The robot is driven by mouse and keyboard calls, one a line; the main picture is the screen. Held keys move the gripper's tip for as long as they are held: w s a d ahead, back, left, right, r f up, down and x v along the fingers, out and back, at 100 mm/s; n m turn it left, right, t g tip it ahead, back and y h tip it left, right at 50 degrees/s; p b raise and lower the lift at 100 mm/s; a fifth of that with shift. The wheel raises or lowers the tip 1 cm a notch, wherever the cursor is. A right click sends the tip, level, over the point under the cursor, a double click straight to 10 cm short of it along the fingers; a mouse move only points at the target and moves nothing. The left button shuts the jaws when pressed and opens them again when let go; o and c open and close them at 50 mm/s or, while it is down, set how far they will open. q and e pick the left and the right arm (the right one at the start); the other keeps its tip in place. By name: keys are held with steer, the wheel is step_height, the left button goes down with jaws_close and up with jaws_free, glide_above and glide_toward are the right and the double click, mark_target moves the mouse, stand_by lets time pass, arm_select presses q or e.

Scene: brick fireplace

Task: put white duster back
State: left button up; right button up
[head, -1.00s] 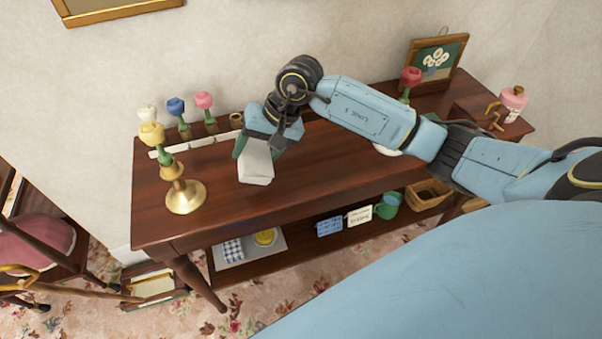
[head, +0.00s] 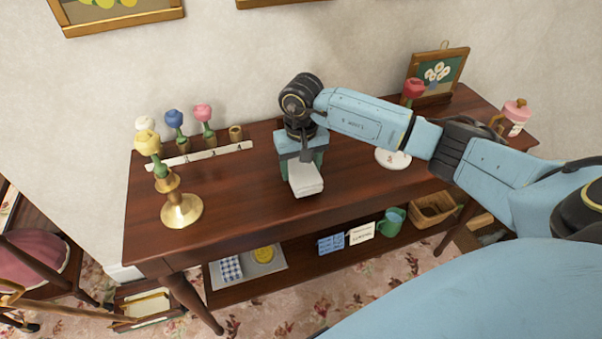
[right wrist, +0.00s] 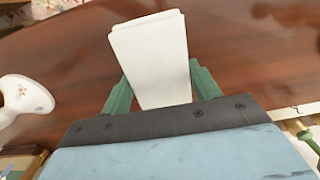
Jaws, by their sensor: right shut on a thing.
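The white duster, a pale block-like piece that looks like a folded cloth (head: 306,182), is in my right gripper (head: 301,163). In the right wrist view the duster (right wrist: 150,55) sits between the green fingers of my right gripper (right wrist: 155,90), which are shut on its sides. Its outer end sticks out past the fingers. It is over the middle of the dark wooden table (head: 240,215); whether it touches the top I cannot tell. A grey tray (head: 219,281) on the lower shelf bears a blue checked cloth (head: 231,268) and a yellow round thing (head: 264,254). My left gripper is not in view.
A brass candlestick (head: 181,211) with a yellow flower stands left, near several flowers in small holders (head: 236,133). A white dish (head: 391,159) lies right of the gripper, partly behind my arm. A framed picture (head: 438,73) and pink bottle (head: 515,115) stand at right.

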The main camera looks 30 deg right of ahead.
mark_target(301, 167)
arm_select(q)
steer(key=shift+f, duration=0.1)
arm_select(e)
steer(key=shift+f, duration=1.15)
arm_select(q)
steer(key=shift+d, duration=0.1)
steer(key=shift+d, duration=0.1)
arm_select(e)
steer(key=o, duration=0.9)
step_height(301, 167, up, 12)
steer(key=shift+p, duration=0.35)
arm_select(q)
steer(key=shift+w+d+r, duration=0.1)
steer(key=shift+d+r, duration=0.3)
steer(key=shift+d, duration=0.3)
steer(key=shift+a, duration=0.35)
